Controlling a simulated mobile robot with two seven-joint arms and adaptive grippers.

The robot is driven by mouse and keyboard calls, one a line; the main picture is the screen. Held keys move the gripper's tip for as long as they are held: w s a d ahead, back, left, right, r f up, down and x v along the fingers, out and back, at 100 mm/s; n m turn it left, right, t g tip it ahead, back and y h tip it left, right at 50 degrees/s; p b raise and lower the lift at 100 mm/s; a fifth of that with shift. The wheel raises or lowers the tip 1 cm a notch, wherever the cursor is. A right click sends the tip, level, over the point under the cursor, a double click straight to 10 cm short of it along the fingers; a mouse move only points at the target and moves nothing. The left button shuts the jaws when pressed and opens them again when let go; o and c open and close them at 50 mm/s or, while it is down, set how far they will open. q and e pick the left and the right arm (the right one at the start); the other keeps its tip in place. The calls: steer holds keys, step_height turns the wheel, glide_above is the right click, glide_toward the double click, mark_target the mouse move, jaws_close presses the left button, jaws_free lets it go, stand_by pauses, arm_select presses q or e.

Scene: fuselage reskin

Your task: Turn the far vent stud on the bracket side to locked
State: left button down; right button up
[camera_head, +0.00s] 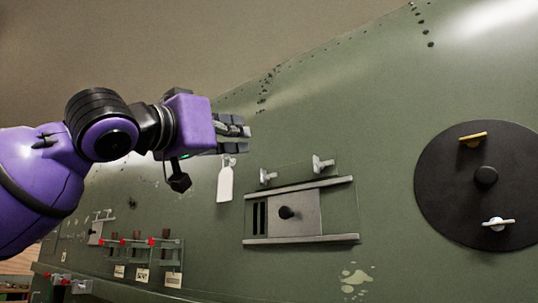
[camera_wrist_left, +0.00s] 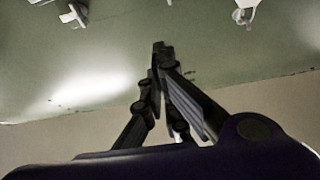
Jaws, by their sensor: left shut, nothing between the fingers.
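The vent (camera_head: 300,214) is a grey sliding plate with a dark knob between two rails on the green skin. Two pale wing-shaped studs, a left one (camera_head: 267,176) and a right one (camera_head: 322,163), stand above its upper rail. A third fitting near my gripper carries a white tag (camera_head: 225,181) and is partly hidden. My left gripper (camera_head: 246,138) is shut and empty, up and left of the two studs, apart from them. In the left wrist view its fingertips (camera_wrist_left: 162,50) meet, with pale studs at upper left (camera_wrist_left: 73,14) and upper right (camera_wrist_left: 244,13). Which side has a bracket is unclear.
A black disc (camera_head: 450,205) at the right bears a yellow handle (camera_head: 472,139), a white handle (camera_head: 497,222) and a central knob. Red-tipped fittings with tags (camera_head: 142,275) line the lower left.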

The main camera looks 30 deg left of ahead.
arm_select(q)
steer(key=w, duration=0.3)
step_height(320, 180, up, 2)
glide_above(268, 176)
steer(key=s+d, duration=0.2)
steer(key=s, duration=0.1)
steer(key=shift+s+a+r+b, duration=0.1)
steer(key=shift+r+b, duration=0.1)
steer(key=shift+b, duration=0.2)
step_height(268, 176, down, 3)
steer(key=shift+r, duration=0.15)
steer(key=shift+a+f, duration=0.1)
steer(key=shift+f, duration=0.4)
arm_select(e)
steer(key=shift+w+d+f, duration=0.2)
steer(key=shift+d+f, duration=0.05)
steer(key=shift+f, duration=0.1)
steer(key=shift+s, duration=0.1)
